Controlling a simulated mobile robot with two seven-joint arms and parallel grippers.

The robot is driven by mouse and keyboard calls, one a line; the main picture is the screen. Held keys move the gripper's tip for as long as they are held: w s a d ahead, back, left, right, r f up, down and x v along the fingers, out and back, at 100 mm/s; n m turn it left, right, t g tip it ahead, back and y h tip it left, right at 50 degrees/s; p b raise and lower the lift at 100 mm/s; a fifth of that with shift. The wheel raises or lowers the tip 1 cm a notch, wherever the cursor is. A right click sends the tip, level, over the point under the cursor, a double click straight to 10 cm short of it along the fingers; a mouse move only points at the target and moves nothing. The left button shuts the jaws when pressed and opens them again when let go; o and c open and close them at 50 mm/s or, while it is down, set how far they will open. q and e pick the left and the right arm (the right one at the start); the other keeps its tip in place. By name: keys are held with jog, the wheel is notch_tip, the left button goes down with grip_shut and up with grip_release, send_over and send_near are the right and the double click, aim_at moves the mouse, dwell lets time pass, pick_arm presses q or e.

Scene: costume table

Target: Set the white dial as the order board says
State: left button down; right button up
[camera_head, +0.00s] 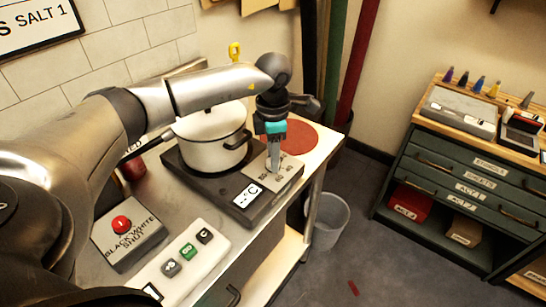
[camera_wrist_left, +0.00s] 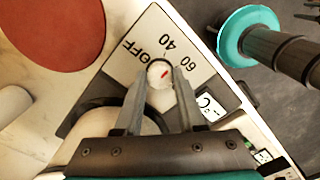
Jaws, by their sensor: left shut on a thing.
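The white dial (camera_wrist_left: 160,73) has a red mark and sits on a pale plate printed OFF, 40 and 60. The red mark points up and right in the left wrist view, roughly between 40 and 60. My left gripper (camera_wrist_left: 160,90) is shut on the dial, one finger on each side. In the head view my left gripper (camera_head: 273,170) reaches down onto the plate (camera_head: 285,172) and hides the dial. The order board (camera_head: 37,22) is cut off at the top left; only "S SALT 1" reads. My right gripper is not in view.
A white pot (camera_head: 211,138) stands on the dark cooker beside my gripper. The cooker's display (camera_head: 247,196) shows dashes and °C. A red round mat (camera_head: 300,138) lies behind. A red button box (camera_head: 122,224) and a button panel are in front.

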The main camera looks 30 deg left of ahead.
pick_arm(q)
jog(key=m+b, duration=0.1)
jog(key=m, duration=0.5)
jog(key=shift+w+r+m, duration=0.1)
jog(key=shift+m, duration=0.2)
dwell(0.4)
jog(key=c, duration=0.5)
grip_release()
notch_tip(320, 180, up, 15)
jog(key=p, duration=0.1)
dwell(0.6)
